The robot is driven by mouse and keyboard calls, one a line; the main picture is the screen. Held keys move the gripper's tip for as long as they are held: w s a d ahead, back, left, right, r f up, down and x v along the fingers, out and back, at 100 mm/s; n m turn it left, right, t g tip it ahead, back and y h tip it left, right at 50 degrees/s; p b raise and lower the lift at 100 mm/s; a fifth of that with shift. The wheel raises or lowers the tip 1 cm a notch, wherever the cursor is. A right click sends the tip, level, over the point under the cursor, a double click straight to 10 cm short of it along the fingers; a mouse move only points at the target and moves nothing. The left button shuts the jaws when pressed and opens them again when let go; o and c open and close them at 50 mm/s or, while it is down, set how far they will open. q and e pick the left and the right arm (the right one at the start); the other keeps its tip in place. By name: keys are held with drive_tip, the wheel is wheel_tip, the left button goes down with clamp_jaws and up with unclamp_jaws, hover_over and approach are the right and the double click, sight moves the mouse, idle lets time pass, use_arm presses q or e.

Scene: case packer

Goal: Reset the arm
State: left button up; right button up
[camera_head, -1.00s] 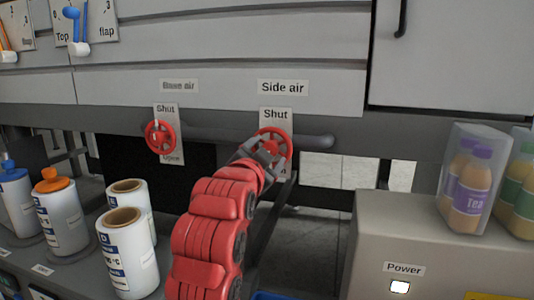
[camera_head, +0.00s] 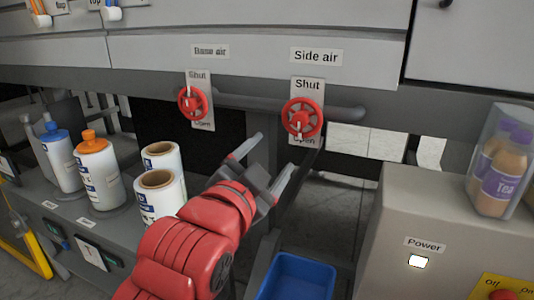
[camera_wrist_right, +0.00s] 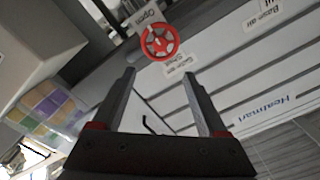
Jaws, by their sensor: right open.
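My right gripper (camera_head: 266,168) is open and empty in the head view, below and to the left of the red Side air valve wheel (camera_head: 302,118). It is apart from that wheel. In the right wrist view the open fingers (camera_wrist_right: 162,100) point toward a red wheel (camera_wrist_right: 160,42), which shows beyond and between them. A second red wheel, Base air (camera_head: 192,102), is to the left under its label. Both wheels sit on plates marked Shut at the top; the lower word is Open. My left gripper is not in view.
White rolls (camera_head: 160,194) and bottles with orange (camera_head: 98,172) and blue caps stand on a grey ledge at left. A blue bin (camera_head: 297,278) is below the gripper. A grey box with a Power light (camera_head: 418,262) and bagged Tea bottles (camera_head: 500,172) is at right.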

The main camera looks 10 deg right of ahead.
drive_tip(key=shift+s+a, duration=0.2)
drive_tip(key=shift+s, duration=0.2)
